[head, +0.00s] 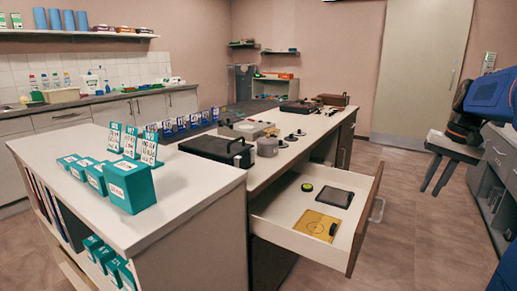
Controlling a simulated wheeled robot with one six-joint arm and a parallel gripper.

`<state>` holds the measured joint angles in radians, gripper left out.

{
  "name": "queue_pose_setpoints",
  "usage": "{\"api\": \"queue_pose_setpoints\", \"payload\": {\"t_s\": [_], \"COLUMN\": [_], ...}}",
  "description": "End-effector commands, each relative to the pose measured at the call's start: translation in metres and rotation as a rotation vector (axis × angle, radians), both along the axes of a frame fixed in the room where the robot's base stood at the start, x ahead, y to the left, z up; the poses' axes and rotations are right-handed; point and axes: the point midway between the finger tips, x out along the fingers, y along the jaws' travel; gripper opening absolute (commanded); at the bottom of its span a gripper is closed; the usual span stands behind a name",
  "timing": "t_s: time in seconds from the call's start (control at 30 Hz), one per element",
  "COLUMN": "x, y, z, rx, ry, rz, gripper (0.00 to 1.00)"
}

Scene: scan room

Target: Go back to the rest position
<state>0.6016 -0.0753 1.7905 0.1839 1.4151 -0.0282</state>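My gripper (431,187) hangs at the right side of the head view, at the end of my blue arm. Its two dark fingers point down and stand apart, with nothing seen between them. It is over the open floor, to the right of the open drawer (276,233) and apart from it. The drawer holds a yellow plate (313,224), a dark flat tablet-like item (335,197) and a small round dark item with a green top (307,187).
A white counter (190,190) carries teal boxes (130,186) and number cards (149,150). Behind are a black case (216,150) and round weights (290,138). A grey cabinet (500,150) stands at far right beside my arm. Floor (395,225) between is clear.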

Motion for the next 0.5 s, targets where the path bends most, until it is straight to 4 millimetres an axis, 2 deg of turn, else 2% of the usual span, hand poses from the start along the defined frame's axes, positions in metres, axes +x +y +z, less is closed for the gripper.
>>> {"api": "queue_pose_setpoints", "payload": {"t_s": [0.37, 0.5], "x": [-0.019, -0.033], "y": [0.048, 0.075], "z": [-0.004, -0.009], "rx": [-0.046, -0.073], "ry": [-0.029, -0.049], "rz": [0.067, 0.109], "gripper": [0.17, 0.17]}}
